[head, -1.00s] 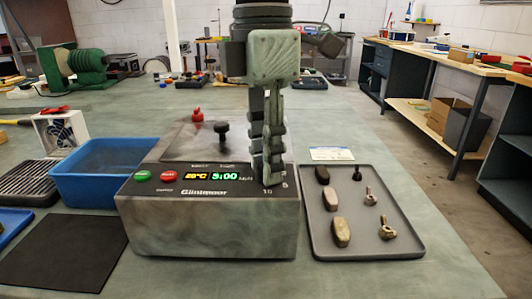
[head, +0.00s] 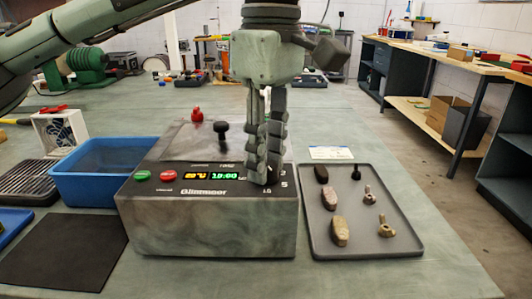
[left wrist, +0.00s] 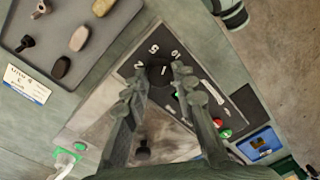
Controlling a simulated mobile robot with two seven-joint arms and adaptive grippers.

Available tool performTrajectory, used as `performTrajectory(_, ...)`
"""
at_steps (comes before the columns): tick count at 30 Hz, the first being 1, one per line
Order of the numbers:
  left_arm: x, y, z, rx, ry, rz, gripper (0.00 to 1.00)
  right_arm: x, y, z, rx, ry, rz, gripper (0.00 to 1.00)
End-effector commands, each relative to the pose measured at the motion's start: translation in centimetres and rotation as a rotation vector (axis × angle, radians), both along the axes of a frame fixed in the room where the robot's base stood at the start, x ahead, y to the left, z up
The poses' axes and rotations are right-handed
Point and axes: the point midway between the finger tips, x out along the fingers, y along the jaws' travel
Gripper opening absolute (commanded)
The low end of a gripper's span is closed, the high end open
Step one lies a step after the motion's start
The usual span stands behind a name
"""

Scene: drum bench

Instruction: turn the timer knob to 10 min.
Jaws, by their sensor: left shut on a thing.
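The grey timer box (head: 212,230) stands on the bench. Its green display (head: 225,176) appears to read 10:00, slightly blurred. My left gripper (head: 264,178) points down over the right end of the panel and hides the knob in the head view. In the left wrist view, the dark timer knob (left wrist: 160,75) sits between the fingertips of my left gripper (left wrist: 158,82), which is shut on it. The numbers 2, 5 and 10 are printed around the knob. A small light mark shows on the knob; its exact aim is hard to tell. My right gripper is not in view.
A grey tray (head: 410,237) with several stones and wing-bolt parts lies right of the box. A blue bin (head: 95,188) and a black mat (head: 62,255) are on the left. A black lever (head: 221,130) and a red knob (head: 197,115) stand behind the panel.

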Motion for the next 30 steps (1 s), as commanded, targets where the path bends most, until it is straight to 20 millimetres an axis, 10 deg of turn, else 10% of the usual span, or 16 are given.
performTrajectory(30, 0.02, -0.11, 0.06, -0.001, -0.002, -0.491, 0.0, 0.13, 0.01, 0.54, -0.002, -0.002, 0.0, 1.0)
